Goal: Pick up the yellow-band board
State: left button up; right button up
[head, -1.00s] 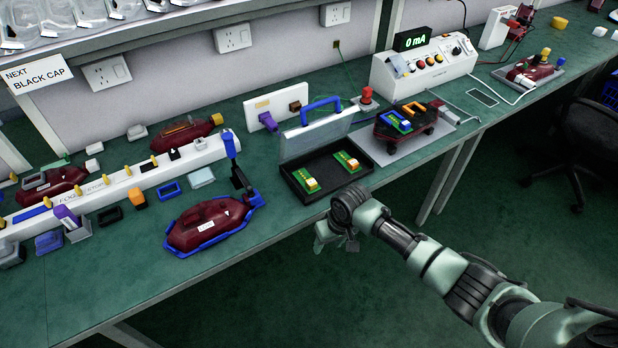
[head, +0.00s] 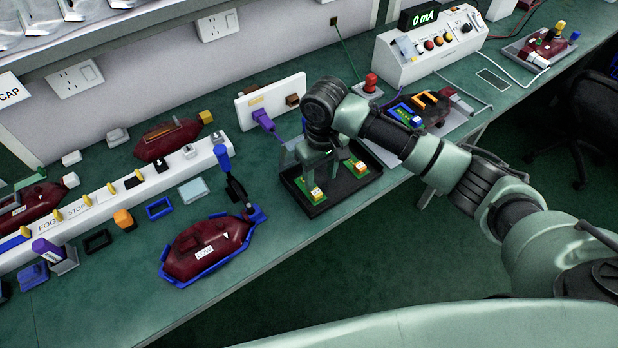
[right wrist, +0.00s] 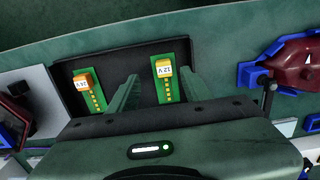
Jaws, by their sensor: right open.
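Two green boards lie in a black open tray (head: 318,209) near the table's front edge. One board (head: 315,194) is at the tray's left in the head view and shows in the right wrist view (right wrist: 167,88), with a block reading 12V. The other board (head: 357,166), also in the right wrist view (right wrist: 90,93), has an orange block. My left gripper is out of view.
A meter box (head: 440,45) stands behind. Bare green table lies front left.

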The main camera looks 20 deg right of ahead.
aim_at(319, 195)
jog(key=f, duration=0.2)
jog(key=s+f, duration=0.1)
jog(key=shift+a+f+p, duration=0.15)
jog(key=shift+f+p, duration=0.25)
notch_tip(319, 195, down, 3)
jog(key=shift+w+r, duration=0.15)
jog(key=shift+r, duration=0.05)
jog(key=shift+f, duration=0.3)
grip_shut()
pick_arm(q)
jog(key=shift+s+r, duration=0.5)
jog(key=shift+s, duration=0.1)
